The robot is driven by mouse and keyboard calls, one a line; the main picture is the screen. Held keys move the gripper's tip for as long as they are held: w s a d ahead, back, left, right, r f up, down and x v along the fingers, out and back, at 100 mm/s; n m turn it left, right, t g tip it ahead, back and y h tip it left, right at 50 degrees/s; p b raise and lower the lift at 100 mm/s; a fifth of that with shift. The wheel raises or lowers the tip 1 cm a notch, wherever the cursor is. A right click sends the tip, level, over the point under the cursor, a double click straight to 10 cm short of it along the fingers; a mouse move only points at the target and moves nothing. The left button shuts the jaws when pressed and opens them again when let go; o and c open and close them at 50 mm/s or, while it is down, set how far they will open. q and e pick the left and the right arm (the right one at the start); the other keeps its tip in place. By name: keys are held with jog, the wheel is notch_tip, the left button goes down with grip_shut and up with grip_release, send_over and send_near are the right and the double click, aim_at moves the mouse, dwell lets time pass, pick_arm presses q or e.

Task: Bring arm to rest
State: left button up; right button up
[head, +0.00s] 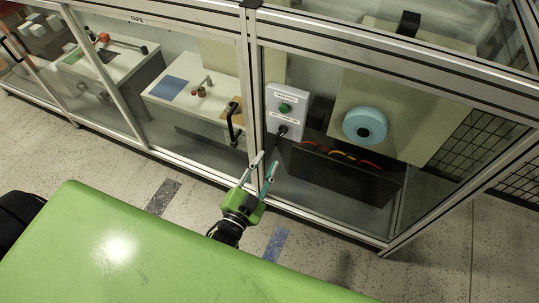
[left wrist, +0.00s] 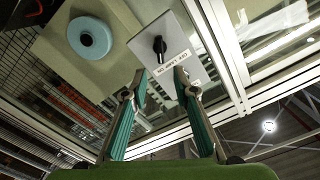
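My left gripper (head: 265,161) reaches past the far edge of my green body in the head view, pointing at the framed cabinet. Its two teal-padded fingers are apart with nothing between them, and the left wrist view shows the same open gap (left wrist: 160,78). A grey-white control box (head: 288,110) with a green button (head: 285,108) and a black knob (head: 282,130) is beyond the fingertips. In the left wrist view the black knob (left wrist: 159,45) stands above the gap, apart from the fingers. My right gripper is not in view.
The cabinet's metal frame post (head: 254,110) stands close to the left gripper. A round blue part (head: 365,125) is on a beige panel inside. A white workbench (head: 200,95) stands in the bay to the left. Open floor (head: 105,150) lies in front of the cabinet.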

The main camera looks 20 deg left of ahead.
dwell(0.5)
pick_arm(q)
jog(key=s+d+f+n+g, duration=0.1)
jog(key=s+f+g, duration=0.4)
jog(key=f, duration=0.9)
jog(key=s+f+n+g, duration=0.1)
jog(key=s+f+g, duration=0.2)
jog(key=s+f, duration=0.7)
jog(key=s+a+f+n+g, duration=0.1)
jog(key=s+a+f+g, duration=0.2)
jog(key=s+f, duration=0.6)
jog(key=s+a+f+n+g+y, duration=0.1)
jog(key=s+a+f+g, duration=0.3)
jog(key=s+f, duration=0.6)
jog(key=s+g, duration=0.2)
jog(key=s, duration=0.3)
jog(key=shift+s+n, duration=0.2)
jog(key=shift+n, duration=0.1)
